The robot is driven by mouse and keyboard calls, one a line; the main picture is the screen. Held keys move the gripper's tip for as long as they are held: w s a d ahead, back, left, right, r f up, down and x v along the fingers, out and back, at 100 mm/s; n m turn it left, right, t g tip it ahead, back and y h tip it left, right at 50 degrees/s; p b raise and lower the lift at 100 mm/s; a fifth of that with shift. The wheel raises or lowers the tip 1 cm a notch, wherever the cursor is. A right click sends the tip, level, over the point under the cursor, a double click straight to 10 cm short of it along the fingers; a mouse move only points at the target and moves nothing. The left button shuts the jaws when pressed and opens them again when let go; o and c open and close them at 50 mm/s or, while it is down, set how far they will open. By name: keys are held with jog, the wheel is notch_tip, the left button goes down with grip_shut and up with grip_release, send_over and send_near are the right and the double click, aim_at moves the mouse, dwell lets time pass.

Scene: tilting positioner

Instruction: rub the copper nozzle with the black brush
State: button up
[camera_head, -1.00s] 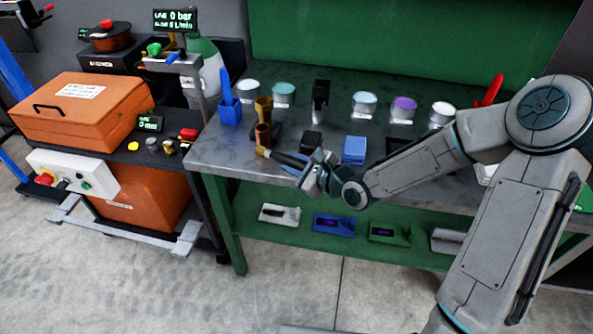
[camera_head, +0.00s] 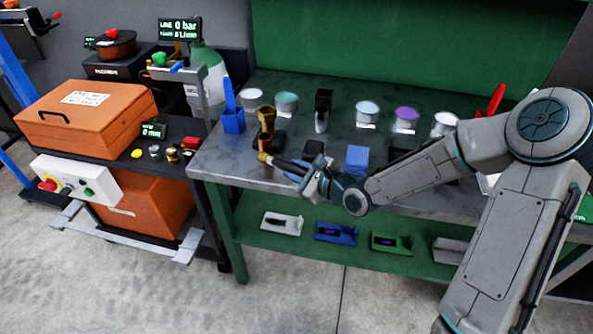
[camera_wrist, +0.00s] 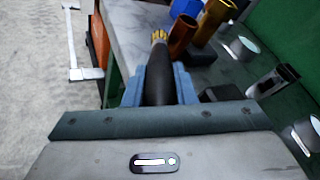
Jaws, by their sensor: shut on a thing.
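The black brush (camera_wrist: 158,78) has a dark handle and yellowish bristles. My gripper (camera_head: 297,168) is shut on its handle, and the blue fingers also show in the wrist view (camera_wrist: 158,90). The brush points away from the gripper, with its bristle tip (camera_head: 263,157) low by the copper nozzle (camera_head: 264,143). In the wrist view the copper nozzle (camera_wrist: 181,37) stands upright just right of the bristles. I cannot tell whether they touch. A brass-coloured nozzle (camera_head: 267,116) stands behind the copper one.
The grey bench (camera_head: 228,170) also carries a blue holder (camera_head: 232,121), several lidded jars, a black block (camera_head: 313,148) and a blue block (camera_head: 357,157). An orange box (camera_head: 85,115) stands left on a separate cart.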

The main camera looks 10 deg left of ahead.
jog(key=shift+w+a, duration=0.2)
jog(key=shift+w, duration=0.35)
jog(key=shift+w+d+r+p, duration=0.1)
jog(key=shift+w+d+p, duration=0.05)
jog(key=shift+d+p, duration=0.3)
jog(key=shift+w+d+r+p, duration=0.1)
jog(key=shift+d+p, duration=0.1)
jog(key=shift+p, duration=0.35)
jog(key=shift+w+d+p, duration=0.3)
jog(key=shift+d+p, duration=0.35)
jog(key=shift+d, duration=0.15)
grip_shut()
jog(key=shift+w+d+f+p, duration=0.15)
jog(key=shift+w+d+p, duration=0.2)
jog(key=shift+d, duration=0.15)
jog(key=shift+s+a, duration=0.1)
jog(key=shift+p, duration=0.35)
